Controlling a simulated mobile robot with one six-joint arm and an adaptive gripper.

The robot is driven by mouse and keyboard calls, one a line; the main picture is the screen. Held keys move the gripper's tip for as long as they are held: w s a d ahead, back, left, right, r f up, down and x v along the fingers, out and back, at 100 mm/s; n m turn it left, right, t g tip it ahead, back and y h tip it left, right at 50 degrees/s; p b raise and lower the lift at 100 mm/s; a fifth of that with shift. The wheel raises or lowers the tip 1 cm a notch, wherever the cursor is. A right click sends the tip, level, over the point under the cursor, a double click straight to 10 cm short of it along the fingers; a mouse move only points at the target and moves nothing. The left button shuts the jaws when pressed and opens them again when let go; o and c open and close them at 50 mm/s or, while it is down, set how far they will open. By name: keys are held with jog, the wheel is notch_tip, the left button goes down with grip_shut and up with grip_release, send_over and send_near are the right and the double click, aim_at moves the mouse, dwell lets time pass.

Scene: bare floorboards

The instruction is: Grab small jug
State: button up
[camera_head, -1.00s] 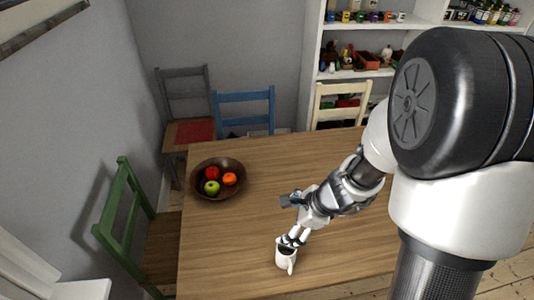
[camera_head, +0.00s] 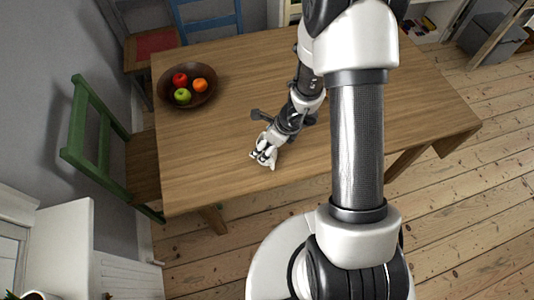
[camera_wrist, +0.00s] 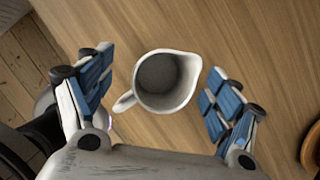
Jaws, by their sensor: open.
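The small white jug (camera_wrist: 181,98) stands upright on the wooden table, seen from above in the wrist view. Its grey inside looks empty, its spout points to the upper right and its handle to the lower left. My gripper (camera_wrist: 158,95) is open, with one blue-padded finger to the left of the jug and one to the right. Gaps show between the jug and both fingers. In the head view my gripper (camera_head: 264,152) is low over the table near its front edge. It hides most of the jug there; a bit of white (camera_head: 269,165) shows below the fingers.
A brown bowl (camera_head: 209,98) with a red, a green and an orange fruit stands at the table's far left. The wooden table (camera_head: 215,150) is otherwise clear. A green chair (camera_head: 105,130) is at its left side, a blue chair (camera_head: 207,22) behind it.

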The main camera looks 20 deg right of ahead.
jog(key=b+x, duration=0.1)
jog(key=x, duration=0.2)
jog(key=b+x, duration=0.1)
jog(key=x, duration=0.1)
jog(key=shift+w+d+f+b, duration=0.1)
jog(key=shift+d+f+b, duration=0.2)
jog(key=shift+f, duration=0.15)
jog(key=shift+r, duration=0.1)
jog(key=shift+c, duration=0.5)
jog(key=c, duration=1.2)
